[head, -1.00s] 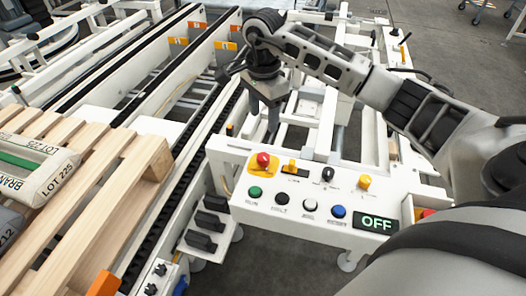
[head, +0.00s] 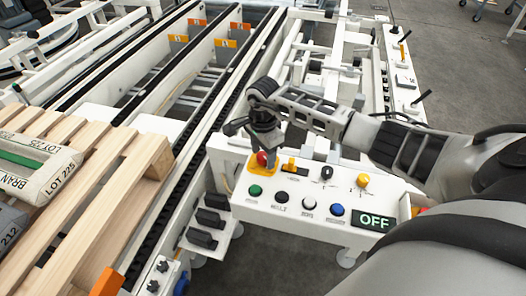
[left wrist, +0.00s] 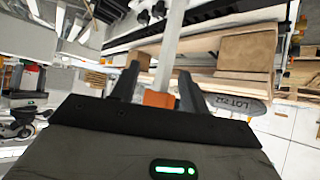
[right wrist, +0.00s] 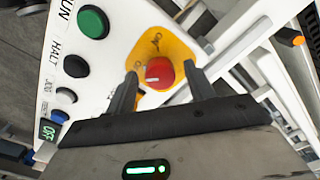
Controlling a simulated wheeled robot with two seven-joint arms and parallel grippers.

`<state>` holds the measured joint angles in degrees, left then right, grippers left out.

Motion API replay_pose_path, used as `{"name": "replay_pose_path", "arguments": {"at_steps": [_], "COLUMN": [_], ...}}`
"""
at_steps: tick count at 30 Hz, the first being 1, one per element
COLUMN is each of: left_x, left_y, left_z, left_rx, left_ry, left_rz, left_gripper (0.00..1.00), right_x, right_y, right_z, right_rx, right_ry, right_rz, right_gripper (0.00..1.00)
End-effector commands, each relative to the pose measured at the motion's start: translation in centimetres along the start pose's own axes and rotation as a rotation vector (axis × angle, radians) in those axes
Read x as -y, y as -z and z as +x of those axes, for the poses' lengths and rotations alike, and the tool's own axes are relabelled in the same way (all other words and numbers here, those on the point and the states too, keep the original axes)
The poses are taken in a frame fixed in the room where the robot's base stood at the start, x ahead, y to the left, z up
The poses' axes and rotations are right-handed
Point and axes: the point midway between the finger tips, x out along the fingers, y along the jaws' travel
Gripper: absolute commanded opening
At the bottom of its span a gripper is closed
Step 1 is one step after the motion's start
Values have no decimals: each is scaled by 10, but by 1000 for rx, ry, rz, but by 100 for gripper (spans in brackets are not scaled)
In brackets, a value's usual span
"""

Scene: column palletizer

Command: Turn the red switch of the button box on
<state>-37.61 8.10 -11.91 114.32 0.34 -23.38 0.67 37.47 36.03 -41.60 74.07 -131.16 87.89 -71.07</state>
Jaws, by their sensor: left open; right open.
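The button box (head: 300,222) is a white panel in the head view, and its display (head: 376,221) reads OFF. The red switch (head: 262,159) is a round knob on a yellow plate at its upper left corner. In the right wrist view the red switch (right wrist: 160,72) shows a white mark on its face. My right gripper (right wrist: 164,76) is open, with one finger on each side of the red switch; I cannot tell whether they touch it. My left gripper (left wrist: 159,72) is open and shows only in its wrist view, with a pale post between its fingers.
The panel also bears a green button (head: 255,190), a black button (head: 282,197), a white one, a blue button (head: 337,210) and yellow and black switches close to the red one. A wooden pallet (head: 110,180) with sacks stands left, beside the conveyor rails.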

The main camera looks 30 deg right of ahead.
Motion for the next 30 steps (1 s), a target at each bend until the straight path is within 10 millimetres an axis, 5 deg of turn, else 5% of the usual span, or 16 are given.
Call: {"name": "replay_pose_path", "arguments": {"at_steps": [2, 8, 20, 30], "left_x": [0, 0, 0, -1], "left_y": [-1, -1, 0, -2], "left_z": [0, 0, 0, 4], "left_rx": [1, 1, -4, -7], "left_ry": [0, 0, -1, -3], "left_rz": [-1, -1, -2, -3], "left_gripper": [45, 45, 45, 45], "right_x": [0, 0, 0, 0], "right_y": [0, 0, 0, 0], "right_z": [0, 0, 0, 0], "right_rx": [0, 1, 1, 1], "right_ry": [0, 0, -1, -1], "right_rz": [0, 0, 58, 308], "right_gripper": [54, 9, 9, 9]}}
